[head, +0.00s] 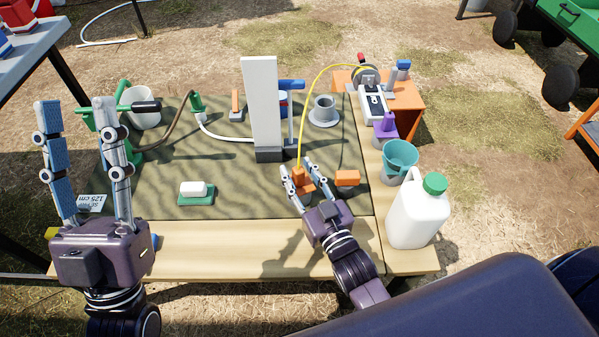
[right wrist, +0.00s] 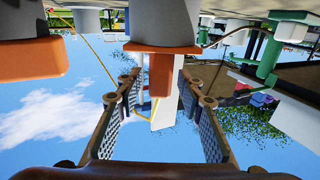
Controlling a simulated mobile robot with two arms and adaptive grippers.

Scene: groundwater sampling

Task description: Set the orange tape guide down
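The orange tape guide (head: 299,177) is near the front middle of the green mat (head: 240,165), with the yellow tape (head: 309,108) arching from it to the reel (head: 366,75). My right gripper (head: 297,165) has its fingers on either side of the guide. In the right wrist view, the guide's orange grip (right wrist: 160,75) is between the fingers with a gap on both sides. Its wider orange part is against a grey round piece (right wrist: 165,25); the exact contact is unclear. My left gripper (head: 76,102) is open, empty and raised at the left.
A second orange block (head: 347,177) on a grey base is just right of the guide. A tall white post (head: 262,105) stands behind. A white jug (head: 417,212) and a teal bucket (head: 399,158) are at the right.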

